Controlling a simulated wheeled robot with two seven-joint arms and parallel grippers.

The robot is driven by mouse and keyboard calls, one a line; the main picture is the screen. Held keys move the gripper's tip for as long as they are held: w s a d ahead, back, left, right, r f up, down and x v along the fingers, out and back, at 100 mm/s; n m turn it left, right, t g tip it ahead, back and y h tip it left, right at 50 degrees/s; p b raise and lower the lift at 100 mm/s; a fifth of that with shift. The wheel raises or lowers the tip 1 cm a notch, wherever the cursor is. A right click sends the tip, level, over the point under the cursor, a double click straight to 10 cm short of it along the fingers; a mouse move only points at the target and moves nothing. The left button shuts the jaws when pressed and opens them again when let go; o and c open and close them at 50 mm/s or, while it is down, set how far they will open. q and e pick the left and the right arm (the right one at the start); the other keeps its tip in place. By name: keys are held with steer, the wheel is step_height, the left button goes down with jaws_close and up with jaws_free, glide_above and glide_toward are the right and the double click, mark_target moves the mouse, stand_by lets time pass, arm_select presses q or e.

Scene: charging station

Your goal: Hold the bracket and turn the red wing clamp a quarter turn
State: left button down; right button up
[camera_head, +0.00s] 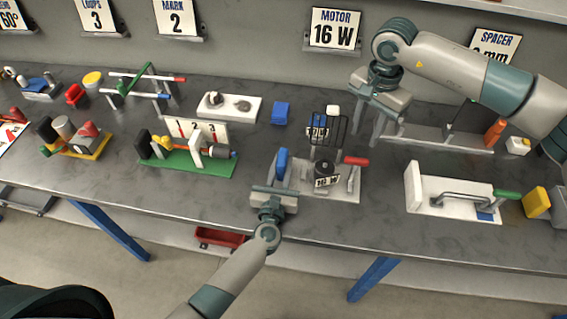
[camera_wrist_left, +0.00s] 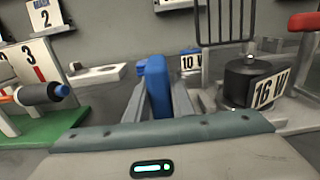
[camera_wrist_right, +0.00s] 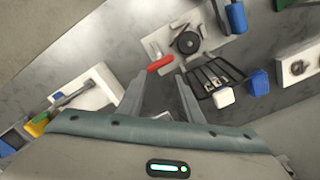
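A white bracket base (camera_head: 338,190) sits near the table's front edge and carries a black motor (camera_head: 325,172) labelled 16 W. A red handle (camera_head: 356,160), apparently the wing clamp, sticks out at its right; it also shows in the right wrist view (camera_wrist_right: 160,63) and left wrist view (camera_wrist_left: 305,22). My left gripper (camera_head: 277,172) has its fingers closed around an upright blue grip (camera_wrist_left: 157,88) at the bracket's left side. My right gripper (camera_head: 368,132) is open and empty, behind and right of the red handle; its fingers (camera_wrist_right: 160,90) point towards it without touching.
A black wire cage (camera_head: 340,128) with a white knob (camera_head: 333,110) stands behind the motor. A blue block (camera_head: 281,113) and a green-based fixture (camera_head: 190,163) lie left.

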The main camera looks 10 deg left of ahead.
mark_target(358, 159)
stand_by(0.3)
step_height(358, 159, up, 2)
steer(key=m, duration=1)
steer(key=shift+r+m, duration=0.25)
steer(key=shift+m, duration=0.05)
steer(key=shift+f, duration=0.15)
step_height(358, 159, down, 12)
steer(key=shift+r, duration=0.1)
stand_by(0.4)
jaws_close()
